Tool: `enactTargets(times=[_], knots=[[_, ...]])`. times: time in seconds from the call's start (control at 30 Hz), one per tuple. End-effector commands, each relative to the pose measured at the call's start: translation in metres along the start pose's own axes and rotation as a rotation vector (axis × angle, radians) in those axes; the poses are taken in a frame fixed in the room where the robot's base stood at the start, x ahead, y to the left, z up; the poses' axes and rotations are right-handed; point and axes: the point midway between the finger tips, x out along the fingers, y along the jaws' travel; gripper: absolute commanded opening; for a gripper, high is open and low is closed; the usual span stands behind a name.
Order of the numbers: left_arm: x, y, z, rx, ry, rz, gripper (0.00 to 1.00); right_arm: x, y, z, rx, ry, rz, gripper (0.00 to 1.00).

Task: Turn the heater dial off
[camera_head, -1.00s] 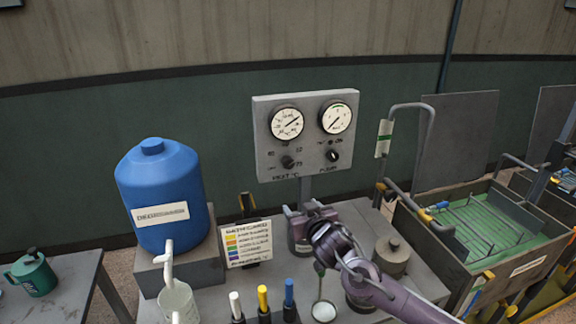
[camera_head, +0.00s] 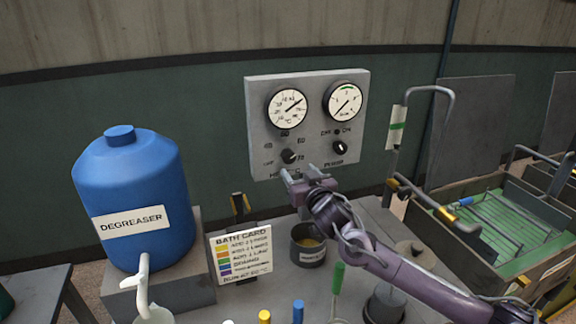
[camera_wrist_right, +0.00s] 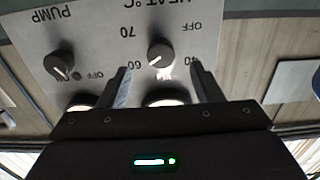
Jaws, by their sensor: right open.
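The heater dial (camera_head: 289,156) is a small dark knob on the grey gauge panel (camera_head: 259,128), below the left gauge. Marks run around it, with OFF at its lower left and 70 at its right. In the right wrist view the panel appears upside down, with the dial (camera_wrist_right: 159,52) ahead of my fingers. My right gripper (camera_head: 304,176) is open just below and in front of the dial. Its fingertips (camera_wrist_right: 159,72) are apart with nothing between them, apparently not touching the dial. My left gripper is not in view.
The pump knob (camera_head: 340,147) is right of the dial. A blue degreaser drum (camera_head: 130,185), a bath card (camera_head: 240,255) and a small pot (camera_head: 309,246) stand below and left. A bent pipe (camera_head: 396,127) rises right of the panel.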

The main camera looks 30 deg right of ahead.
Motion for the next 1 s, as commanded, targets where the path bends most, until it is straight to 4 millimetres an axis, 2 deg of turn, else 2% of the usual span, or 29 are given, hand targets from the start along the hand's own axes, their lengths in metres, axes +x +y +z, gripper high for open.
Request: enactTargets(times=[0.2, 0.53, 0.7, 0.97, 1.0], knots=[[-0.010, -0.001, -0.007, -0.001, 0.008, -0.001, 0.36, 0.023, 0.000, -0.005, 0.002, 0.002, 0.002, 0.59], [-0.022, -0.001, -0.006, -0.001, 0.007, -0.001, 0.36, 0.067, 0.000, -0.003, 0.002, 0.001, 0.001, 0.59], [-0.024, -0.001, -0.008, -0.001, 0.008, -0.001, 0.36, 0.075, 0.000, -0.001, 0.000, 0.000, 0.000, 0.59], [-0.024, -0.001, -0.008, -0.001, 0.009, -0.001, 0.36, 0.076, -0.001, -0.001, 0.000, 0.000, -0.001, 0.59], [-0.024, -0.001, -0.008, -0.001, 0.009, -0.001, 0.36, 0.076, -0.001, -0.001, 0.000, 0.000, -0.001, 0.56]])
